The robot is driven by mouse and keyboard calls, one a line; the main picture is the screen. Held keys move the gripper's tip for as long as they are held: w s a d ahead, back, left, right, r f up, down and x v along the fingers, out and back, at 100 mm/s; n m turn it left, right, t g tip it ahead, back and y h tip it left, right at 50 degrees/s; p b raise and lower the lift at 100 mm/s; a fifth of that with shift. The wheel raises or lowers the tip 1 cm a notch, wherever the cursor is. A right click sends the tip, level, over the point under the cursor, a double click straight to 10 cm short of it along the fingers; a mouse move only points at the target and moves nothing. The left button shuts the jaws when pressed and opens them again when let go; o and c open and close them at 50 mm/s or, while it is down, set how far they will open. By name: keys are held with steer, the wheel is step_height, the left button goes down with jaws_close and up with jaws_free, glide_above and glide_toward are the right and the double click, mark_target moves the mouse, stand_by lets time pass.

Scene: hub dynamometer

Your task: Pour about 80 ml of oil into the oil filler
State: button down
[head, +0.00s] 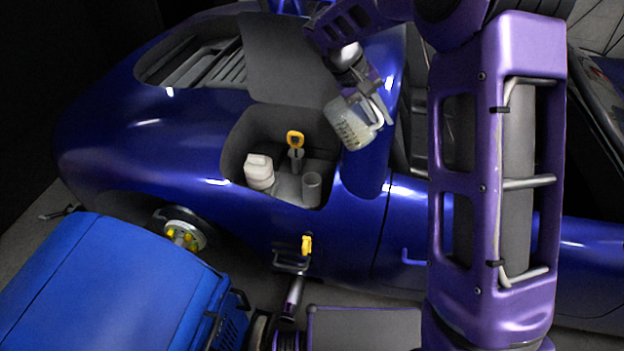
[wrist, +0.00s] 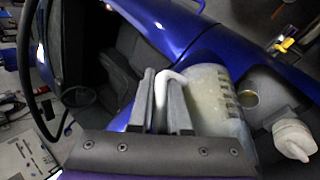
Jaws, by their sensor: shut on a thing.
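My gripper (head: 379,106) is shut on the handle of a clear measuring jug (head: 350,124) with dark markings. The jug is tilted in the head view and held above and right of the open compartment in the blue car body. In the wrist view the handle (wrist: 168,88) sits between my fingers, with the jug (wrist: 216,92) to the right. Its inside looks pale and cloudy; I cannot tell the oil level.
Another yellow-handled thing (head: 306,245) is below, outside the body. A blue cabinet (head: 110,290) is front left.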

steer(key=shift+f, duration=0.1)
steer(key=shift+s+d+f+t+y+b, duration=0.15)
steer(key=shift+d+f+t+y+b, duration=0.15)
steer(key=shift+y+b, duration=0.35)
steer(key=shift+s+d+f+m+t+y+b, duration=0.25)
steer(key=shift+d+f+t+y+b, duration=0.35)
steer(key=shift+y+b, duration=0.3)
steer(key=shift+s+d+f+m+t+y+b, duration=0.15)
steer(key=shift+d+f+t+y+b, duration=0.25)
steer(key=shift+f+y+b, duration=0.4)
steer(key=shift+s+d+f+m+t+y+b, duration=0.15)
steer(key=shift+d+f+m+t+y+b, duration=0.15)
steer(key=shift+d+f+t+y+b, duration=0.5)
